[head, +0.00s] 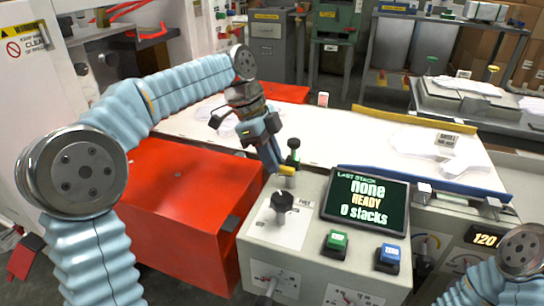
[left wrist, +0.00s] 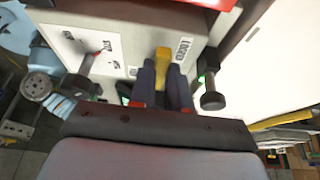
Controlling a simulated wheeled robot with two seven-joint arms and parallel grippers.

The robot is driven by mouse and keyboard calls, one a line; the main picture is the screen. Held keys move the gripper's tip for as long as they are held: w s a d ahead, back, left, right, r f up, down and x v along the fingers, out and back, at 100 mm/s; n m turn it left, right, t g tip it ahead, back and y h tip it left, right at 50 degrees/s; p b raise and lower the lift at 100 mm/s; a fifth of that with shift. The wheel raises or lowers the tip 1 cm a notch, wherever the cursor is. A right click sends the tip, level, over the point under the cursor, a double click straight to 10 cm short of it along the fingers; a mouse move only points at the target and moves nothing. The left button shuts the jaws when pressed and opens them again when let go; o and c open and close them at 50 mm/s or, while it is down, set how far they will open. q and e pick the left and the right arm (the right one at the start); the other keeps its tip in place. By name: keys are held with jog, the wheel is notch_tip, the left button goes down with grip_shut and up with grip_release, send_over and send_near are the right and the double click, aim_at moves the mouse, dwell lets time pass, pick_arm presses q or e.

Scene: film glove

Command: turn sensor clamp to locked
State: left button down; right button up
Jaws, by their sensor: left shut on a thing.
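In the left wrist view the yellow handle (left wrist: 162,53) sticks out between the dark fingertips (left wrist: 164,72), beside a label that seems to read LOCKED (left wrist: 184,48). The clamp's base is hidden by the fingers, so I cannot tell its exact setting. My right gripper is out of view; only part of my right arm shows at lower right.
A black knob (head: 282,201) stands on a white plate close to the gripper. The screen (head: 365,200) reads READY, 0 stacks. Green (head: 336,241) and blue (head: 388,256) buttons sit in front. A red cabinet (head: 180,195) is left.

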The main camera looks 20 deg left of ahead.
pick_arm(q)
jog(key=c, duration=1.1)
grip_release()
jog(key=shift+r, duration=0.1)
jog(key=shift+v, duration=6.85)
